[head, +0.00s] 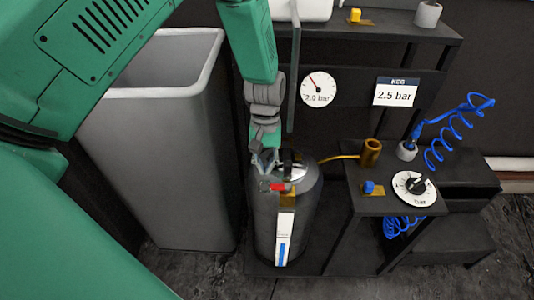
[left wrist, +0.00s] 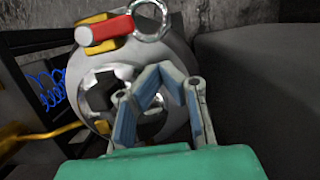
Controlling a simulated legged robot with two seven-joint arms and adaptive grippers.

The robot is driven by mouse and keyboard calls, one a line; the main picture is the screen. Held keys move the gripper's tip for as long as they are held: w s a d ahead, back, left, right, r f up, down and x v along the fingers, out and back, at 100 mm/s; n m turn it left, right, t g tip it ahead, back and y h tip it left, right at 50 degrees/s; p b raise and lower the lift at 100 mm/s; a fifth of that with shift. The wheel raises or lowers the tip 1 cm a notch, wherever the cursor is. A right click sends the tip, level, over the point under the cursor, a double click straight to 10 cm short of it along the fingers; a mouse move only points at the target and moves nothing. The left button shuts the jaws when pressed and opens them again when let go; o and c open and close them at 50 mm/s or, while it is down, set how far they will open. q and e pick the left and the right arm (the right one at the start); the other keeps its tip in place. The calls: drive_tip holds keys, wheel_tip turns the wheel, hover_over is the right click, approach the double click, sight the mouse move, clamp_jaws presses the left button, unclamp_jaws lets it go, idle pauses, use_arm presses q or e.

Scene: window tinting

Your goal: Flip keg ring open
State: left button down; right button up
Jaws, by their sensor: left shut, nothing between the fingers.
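The dark keg (head: 264,222) stands upright on the floor platform, with a level strip on its front. Its top also shows in the left wrist view (left wrist: 172,48). A red piece (head: 278,187) sits at the top front of the keg, on a yellow part. In the left wrist view a shiny metal ring (left wrist: 170,22) adjoins the end of the red piece (left wrist: 105,31). My left gripper (head: 268,172) is over the keg top, its fingers shut and empty. In the left wrist view its fingertips (left wrist: 162,78) appear below the ring, apart from it. My right gripper is not in view.
A tall grey bin (head: 150,185) stands left of the keg. A brass fitting (head: 370,152) with a yellow hose, a dial (head: 413,188) and a blue coiled hose (head: 448,128) are on the right. A gauge (head: 318,89) reads 2.0 bar; a sign (head: 396,92) reads 2.5 bar.

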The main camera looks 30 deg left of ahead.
use_arm(q)
drive_tip(key=shift+s+d, duration=0.45)
drive_tip(key=shift+s, duration=0.2)
drive_tip(key=shift+r, duration=0.1)
drive_tip(key=shift+s+n+p, duration=0.25)
drive_tip(key=shift+n+p, duration=0.15)
drive_tip(key=shift+p, duration=0.1)
